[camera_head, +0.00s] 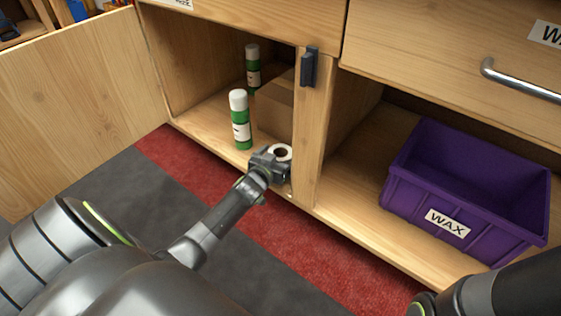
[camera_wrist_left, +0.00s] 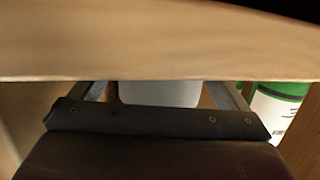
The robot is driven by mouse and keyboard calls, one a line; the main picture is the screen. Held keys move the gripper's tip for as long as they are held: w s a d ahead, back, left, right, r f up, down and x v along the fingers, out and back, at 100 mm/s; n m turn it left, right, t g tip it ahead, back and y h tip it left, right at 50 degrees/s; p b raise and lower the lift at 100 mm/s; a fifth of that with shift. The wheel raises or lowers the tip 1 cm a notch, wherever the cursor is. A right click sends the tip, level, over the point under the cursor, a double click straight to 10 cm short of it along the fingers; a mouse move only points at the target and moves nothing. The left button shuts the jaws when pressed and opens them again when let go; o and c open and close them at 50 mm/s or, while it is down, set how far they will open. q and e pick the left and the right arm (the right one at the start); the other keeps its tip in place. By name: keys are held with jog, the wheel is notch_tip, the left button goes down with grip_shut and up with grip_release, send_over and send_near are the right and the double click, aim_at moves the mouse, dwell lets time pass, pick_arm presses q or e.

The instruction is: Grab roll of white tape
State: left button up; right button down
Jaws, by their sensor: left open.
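The roll of white tape (camera_head: 281,152) sits near the front of the open left cupboard compartment, beside the middle post. Its dark centre hole faces up. My left gripper (camera_head: 272,163) is at the roll's near side and hides part of it in the head view. In the left wrist view, the white tape (camera_wrist_left: 160,93) shows between the two spread fingers. The fingers are open, and I cannot tell whether they touch the roll. My right gripper is not in view; only part of my right arm shows at the lower right.
A green-and-white can (camera_head: 240,120) stands left of the roll, with another can (camera_head: 253,68) and a cardboard box (camera_head: 273,105) behind. The wooden post (camera_head: 308,135) is close on the right. A purple WAX bin (camera_head: 420,200) fills the right compartment. The door (camera_head: 80,105) hangs open.

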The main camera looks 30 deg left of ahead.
pick_arm(q)
jog(key=shift+w, duration=0.2)
jog(key=c, duration=1.1)
